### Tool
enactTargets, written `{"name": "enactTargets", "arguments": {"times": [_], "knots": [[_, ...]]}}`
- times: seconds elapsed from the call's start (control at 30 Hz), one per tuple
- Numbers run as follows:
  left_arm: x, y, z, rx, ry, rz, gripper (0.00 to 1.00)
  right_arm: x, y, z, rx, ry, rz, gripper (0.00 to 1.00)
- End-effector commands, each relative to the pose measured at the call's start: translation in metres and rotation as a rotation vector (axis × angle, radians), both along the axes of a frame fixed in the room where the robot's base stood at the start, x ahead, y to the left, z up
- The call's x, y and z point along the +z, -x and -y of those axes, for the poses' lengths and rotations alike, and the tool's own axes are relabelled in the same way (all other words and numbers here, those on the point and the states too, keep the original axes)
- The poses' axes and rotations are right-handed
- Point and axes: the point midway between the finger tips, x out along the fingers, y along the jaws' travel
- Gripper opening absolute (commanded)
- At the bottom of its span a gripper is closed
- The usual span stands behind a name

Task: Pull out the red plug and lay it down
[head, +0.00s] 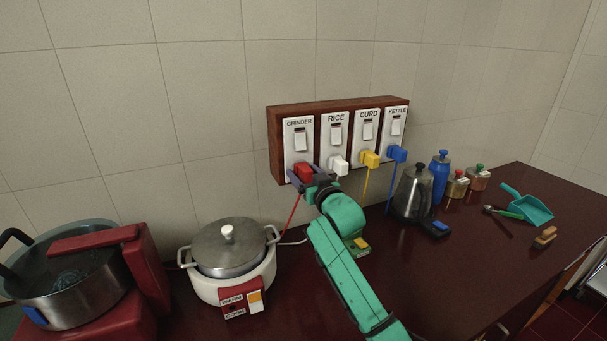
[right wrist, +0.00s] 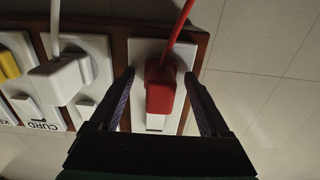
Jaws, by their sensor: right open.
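The red plug (head: 303,172) sits in the panel under the switch labelled GRINDER, with its red cord hanging down. In the right wrist view the red plug (right wrist: 161,88) lies between the two fingers of my right gripper (right wrist: 160,85). The fingers stand apart on both sides of it, with a gap on each side. In the head view my right gripper (head: 305,177) reaches the plug from the front and covers part of it. My left gripper is not in view.
The wooden switch panel (head: 338,105) also holds a white plug (head: 339,165), a yellow plug (head: 369,159) and a blue plug (head: 397,153). A rice cooker (head: 230,262), a grinder (head: 70,290) and a kettle (head: 412,192) stand on the dark counter (head: 480,260).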

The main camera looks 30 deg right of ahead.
Motion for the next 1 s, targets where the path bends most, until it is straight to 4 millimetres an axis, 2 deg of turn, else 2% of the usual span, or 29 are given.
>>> {"name": "enactTargets", "arguments": {"times": [0.47,0.5,0.57,0.6,0.7,1.0], "knots": [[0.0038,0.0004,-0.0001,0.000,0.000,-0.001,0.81,0.0001,0.0000,-0.0001,0.000,0.000,0.000,0.80],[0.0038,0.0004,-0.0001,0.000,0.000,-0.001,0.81,0.0001,0.0000,-0.0001,0.000,0.000,0.000,0.72],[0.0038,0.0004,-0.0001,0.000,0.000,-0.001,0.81,0.0001,0.0000,-0.0002,0.000,0.000,0.000,0.49],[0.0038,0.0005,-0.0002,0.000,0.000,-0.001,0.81,0.0001,0.0000,-0.0002,0.000,0.000,0.000,0.34],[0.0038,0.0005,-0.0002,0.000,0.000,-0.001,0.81,0.0001,0.0000,-0.0002,0.000,0.000,0.000,0.00],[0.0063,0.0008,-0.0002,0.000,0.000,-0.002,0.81,0.0012,0.0042,-0.0005,0.000,0.000,0.001,0.00]]}}
